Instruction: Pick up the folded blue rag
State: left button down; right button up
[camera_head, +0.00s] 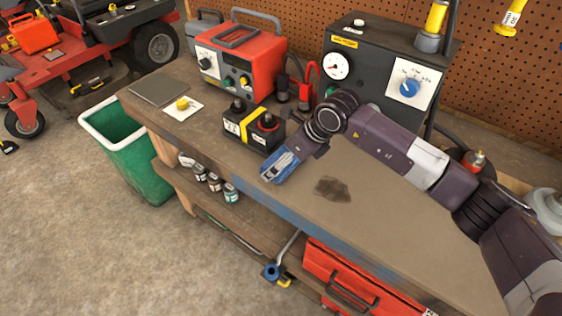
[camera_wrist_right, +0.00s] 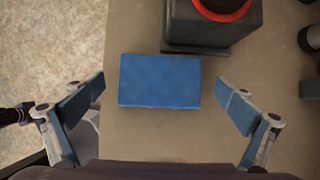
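The folded blue rag (camera_wrist_right: 160,80) lies flat on the workbench as a neat rectangle in the right wrist view, beside a black battery. My right gripper (camera_wrist_right: 160,103) is open and empty, with one blue-padded finger off each short side of the rag and gaps on both sides. In the head view my right gripper (camera_head: 281,166) is over the bench's front edge, in front of the battery. There I cannot clearly separate the rag from the blue finger pads. My left gripper is not in view.
The black and yellow battery (camera_head: 253,128) stands close behind the rag. A red charger (camera_head: 240,60) and a black gauge box (camera_head: 380,65) stand farther back. The workbench (camera_head: 390,210) has a dark stain (camera_head: 332,188) on its clear right part. A green bin (camera_head: 130,155) stands at its left end.

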jog(key=c, duration=0.8)
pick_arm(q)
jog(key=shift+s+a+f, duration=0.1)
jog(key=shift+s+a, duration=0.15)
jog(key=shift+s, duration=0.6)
pick_arm(e)
jog(key=c, duration=0.3)
jog(key=shift+r, duration=0.1)
jog(key=shift+c, duration=0.2)
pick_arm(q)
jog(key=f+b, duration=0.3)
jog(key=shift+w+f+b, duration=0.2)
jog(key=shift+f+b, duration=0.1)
pick_arm(e)
notch_tip(320, 180, up, 20)
